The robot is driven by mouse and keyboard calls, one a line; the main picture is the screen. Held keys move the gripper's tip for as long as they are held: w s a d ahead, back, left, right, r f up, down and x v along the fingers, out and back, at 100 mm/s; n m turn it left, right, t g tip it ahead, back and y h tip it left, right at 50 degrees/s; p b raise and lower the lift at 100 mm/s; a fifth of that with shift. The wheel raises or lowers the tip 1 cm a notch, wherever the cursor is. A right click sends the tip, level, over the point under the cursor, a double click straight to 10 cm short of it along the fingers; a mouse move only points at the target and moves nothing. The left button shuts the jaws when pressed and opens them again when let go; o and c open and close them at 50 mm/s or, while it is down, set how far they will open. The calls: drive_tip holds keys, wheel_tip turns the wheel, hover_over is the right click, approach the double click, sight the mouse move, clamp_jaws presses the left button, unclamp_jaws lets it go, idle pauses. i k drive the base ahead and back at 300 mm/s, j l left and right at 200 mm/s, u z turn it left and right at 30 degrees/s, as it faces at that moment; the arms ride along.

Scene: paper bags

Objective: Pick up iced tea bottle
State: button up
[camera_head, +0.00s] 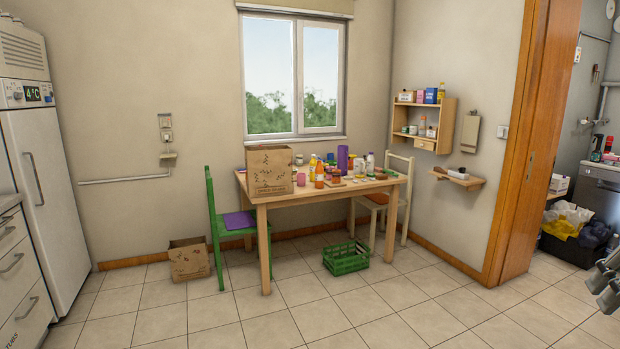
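Several small bottles and packs crowd the wooden table (330,195) under the window. Among them an orange bottle (319,174) stands upright right of the paper bag; it may be the iced tea bottle, but its label is too small to read. A white bottle (370,163) stands further right, and a purple cylinder (342,159) stands behind. My gripper (606,284) shows only partly at the right edge, grey, far from the table. Whether its fingers are open or shut is unclear.
A paper bag (270,171) stands on the table's left end and another (189,259) on the floor. A green chair (213,225), a white chair (399,190) and a green crate (346,258) surround the table. The tiled floor (400,310) in front is clear.

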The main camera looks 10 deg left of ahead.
sight(319, 169)
drive_tip(key=i+u, duration=0.15)
drive_tip(key=u, duration=0.25)
drive_tip(key=i+u, duration=0.2)
drive_tip(key=u, duration=0.25)
drive_tip(key=i+l+u, duration=0.3)
drive_tip(key=i, duration=0.25)
drive_tip(key=i+l+u, duration=0.25)
drive_tip(key=i+l, duration=1)
drive_tip(key=i, duration=0.2)
drive_tip(key=i+l+u, duration=0.1)
drive_tip(key=i+l, duration=0.7)
drive_tip(key=i, duration=0.2)
